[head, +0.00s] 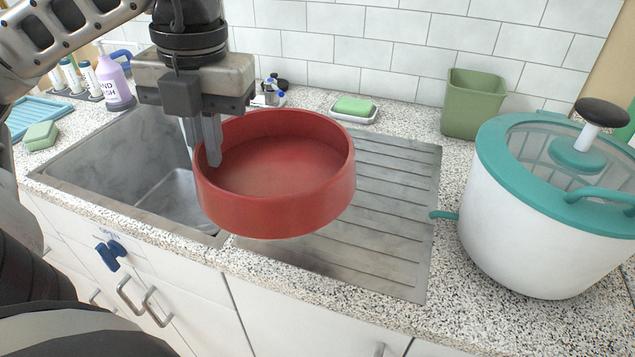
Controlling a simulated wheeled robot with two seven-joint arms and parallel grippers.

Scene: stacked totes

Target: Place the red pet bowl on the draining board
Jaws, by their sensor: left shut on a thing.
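The red pet bowl (285,205) is a wide, shallow round bowl, upright and close to level. My left gripper (208,152) points down and is shut on the bowl's left wall, with one finger inside the rim. The bowl shows in front of the left part of the draining board (400,200), a ribbed steel surface right of the sink. Whether the bowl's underside touches the board cannot be told; it looks held above it. The part of the board behind the bowl is hidden. My right gripper is not in view.
The steel sink (110,165) lies left of the bowl. A large white pot (530,230) with a teal lid stands right of the board. Behind are a green bin (473,105), a soap dish (353,118) and a purple bottle (113,80). The board's right part is clear.

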